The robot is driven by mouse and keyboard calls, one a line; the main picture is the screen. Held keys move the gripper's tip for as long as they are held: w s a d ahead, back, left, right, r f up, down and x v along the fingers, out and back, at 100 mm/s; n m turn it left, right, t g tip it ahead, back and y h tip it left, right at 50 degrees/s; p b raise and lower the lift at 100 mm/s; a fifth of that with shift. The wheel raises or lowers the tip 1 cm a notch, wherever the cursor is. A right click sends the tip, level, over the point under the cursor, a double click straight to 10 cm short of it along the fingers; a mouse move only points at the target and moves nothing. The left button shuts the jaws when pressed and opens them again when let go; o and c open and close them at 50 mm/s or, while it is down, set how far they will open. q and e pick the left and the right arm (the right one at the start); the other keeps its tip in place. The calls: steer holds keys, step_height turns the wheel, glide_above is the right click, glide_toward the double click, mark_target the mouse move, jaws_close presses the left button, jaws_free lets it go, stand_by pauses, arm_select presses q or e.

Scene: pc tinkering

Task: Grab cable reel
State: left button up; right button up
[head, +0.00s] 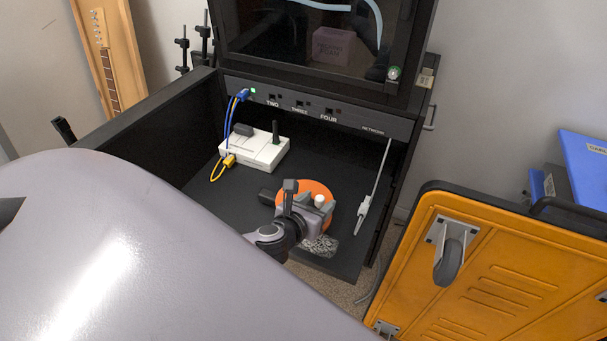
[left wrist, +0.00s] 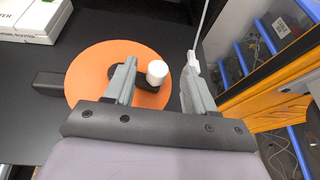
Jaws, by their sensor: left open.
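The cable reel is an orange disc (head: 320,187) with a black crank and a white knob (head: 320,201). It lies in the open black compartment, partly hidden by my left gripper (head: 304,203). In the left wrist view, the orange disc (left wrist: 88,92) is below and beyond the fingers. My left gripper (left wrist: 160,68) is open, with the white knob (left wrist: 157,73) showing between its two fingers. I cannot tell whether either finger touches the knob. My right gripper is not in view.
A white router box (head: 258,152) with blue and yellow cables stands behind left of the reel. A grey cable with a white plug (head: 363,207) hangs at the compartment's right. A ported panel (head: 318,108) is behind. An orange wheeled lid (head: 480,270) stands at right.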

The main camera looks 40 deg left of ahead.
arm_select(q)
steer(key=shift+x, duration=2.25)
steer(key=shift+a, duration=0.1)
jaws_close()
steer(key=shift+r, duration=0.15)
